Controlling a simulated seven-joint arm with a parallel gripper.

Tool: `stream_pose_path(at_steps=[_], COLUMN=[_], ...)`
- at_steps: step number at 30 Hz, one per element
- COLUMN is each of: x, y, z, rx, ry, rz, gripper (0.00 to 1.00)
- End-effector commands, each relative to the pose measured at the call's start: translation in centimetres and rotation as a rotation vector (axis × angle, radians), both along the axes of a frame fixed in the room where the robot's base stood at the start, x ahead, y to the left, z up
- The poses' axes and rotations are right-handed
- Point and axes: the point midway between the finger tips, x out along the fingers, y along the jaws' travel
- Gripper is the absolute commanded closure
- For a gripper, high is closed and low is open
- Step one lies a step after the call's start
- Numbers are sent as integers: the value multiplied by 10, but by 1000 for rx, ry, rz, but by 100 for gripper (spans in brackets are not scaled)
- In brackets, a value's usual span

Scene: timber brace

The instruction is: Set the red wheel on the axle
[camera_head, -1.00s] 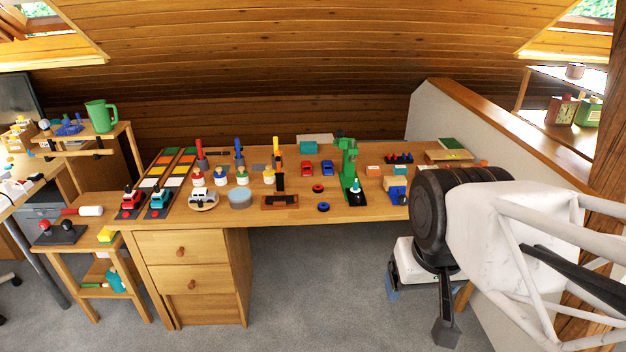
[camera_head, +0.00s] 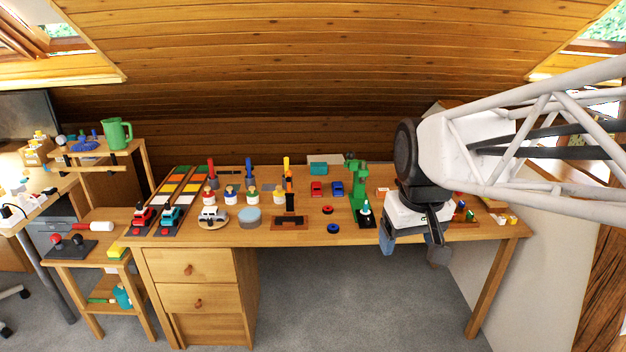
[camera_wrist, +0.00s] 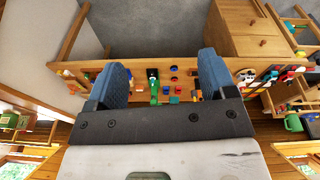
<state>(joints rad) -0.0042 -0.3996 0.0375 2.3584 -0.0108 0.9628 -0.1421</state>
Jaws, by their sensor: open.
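The red wheel (camera_head: 327,210) lies flat on the workbench in the head view, just behind a blue wheel (camera_head: 334,228) near the front edge. I cannot make out the axle for certain; a dark brown stand with a black upright (camera_head: 288,220) is left of the wheels. A green press-like stand (camera_head: 357,190) is to their right. My gripper (camera_head: 412,246) is at the bench's front edge, right of the green stand, apart from the wheels. In the wrist view my gripper (camera_wrist: 163,72) has its two blue-grey fingers wide apart with nothing held between them.
The workbench (camera_head: 300,234) holds toy cars, peg figures and coloured strips on its left half. A red car (camera_head: 316,188) and a blue car (camera_head: 337,188) stand behind the wheels. My arm hides part of the bench's right side. Bare wood surrounds the wheels.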

Motion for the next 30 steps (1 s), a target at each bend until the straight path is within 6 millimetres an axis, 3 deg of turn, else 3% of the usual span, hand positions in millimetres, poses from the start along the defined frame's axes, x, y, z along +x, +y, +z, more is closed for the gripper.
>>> stream_pose_path(at_steps=[15, 30], x=[113, 223], y=[6, 14], z=[11, 0], rx=[-22, -39], ry=[46, 88], rz=[145, 286], gripper=[23, 23])
